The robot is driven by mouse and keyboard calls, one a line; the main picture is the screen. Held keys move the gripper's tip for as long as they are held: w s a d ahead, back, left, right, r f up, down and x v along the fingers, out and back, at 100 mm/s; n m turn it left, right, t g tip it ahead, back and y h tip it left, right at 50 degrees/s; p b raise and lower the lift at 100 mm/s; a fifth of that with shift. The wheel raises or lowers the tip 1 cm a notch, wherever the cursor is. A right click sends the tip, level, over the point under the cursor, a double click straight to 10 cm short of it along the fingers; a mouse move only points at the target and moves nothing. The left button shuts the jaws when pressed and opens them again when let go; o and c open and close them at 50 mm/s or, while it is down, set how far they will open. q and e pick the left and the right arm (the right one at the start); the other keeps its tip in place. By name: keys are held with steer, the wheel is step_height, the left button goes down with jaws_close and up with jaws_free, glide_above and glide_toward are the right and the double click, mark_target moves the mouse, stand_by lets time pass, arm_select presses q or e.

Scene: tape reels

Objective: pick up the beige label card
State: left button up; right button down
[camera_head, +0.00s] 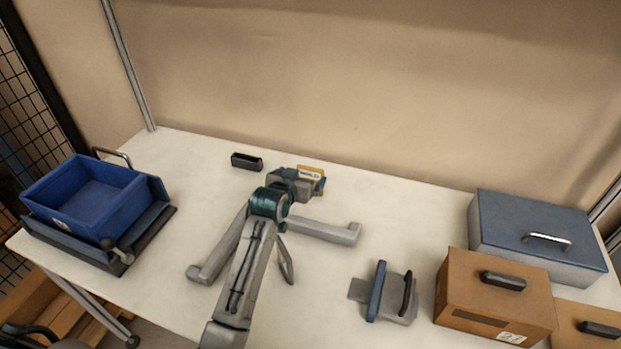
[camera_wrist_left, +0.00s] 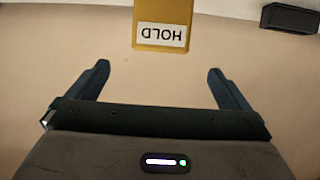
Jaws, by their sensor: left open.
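The label card (camera_wrist_left: 160,14) is tan-yellow with a white strip reading HOLD, upside down at the top of the left wrist view. Its top edge is cut off there. In the head view the card (camera_head: 311,172) shows at the back of the table, partly hidden by my left gripper (camera_head: 320,184). In the wrist view my left gripper (camera_wrist_left: 159,78) is open, with nothing between its two dark blue fingers. The card lies beyond the fingertips, roughly centred between them and apart from them. My right gripper is not in view.
A small black holder (camera_head: 246,161) stands left of the card; it also shows in the wrist view (camera_wrist_left: 290,18). A blue bin (camera_head: 85,195) is at left. A grey device (camera_head: 396,299), cardboard box (camera_head: 470,283) and grey-blue case (camera_head: 535,226) are at right. The table between is mostly clear.

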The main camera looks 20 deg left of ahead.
mark_target(309, 168)
arm_select(q)
steer(key=p+x, duration=0.2)
steer(key=x, duration=0.5)
steer(key=shift+w+f, duration=0.1)
steer(key=shift+w, duration=0.15)
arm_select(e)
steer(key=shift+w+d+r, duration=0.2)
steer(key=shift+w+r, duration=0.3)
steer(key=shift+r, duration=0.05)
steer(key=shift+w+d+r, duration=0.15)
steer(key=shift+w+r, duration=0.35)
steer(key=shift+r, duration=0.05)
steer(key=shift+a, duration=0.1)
arm_select(q)
steer(key=shift+c, duration=1.1)
steer(key=c, duration=1)
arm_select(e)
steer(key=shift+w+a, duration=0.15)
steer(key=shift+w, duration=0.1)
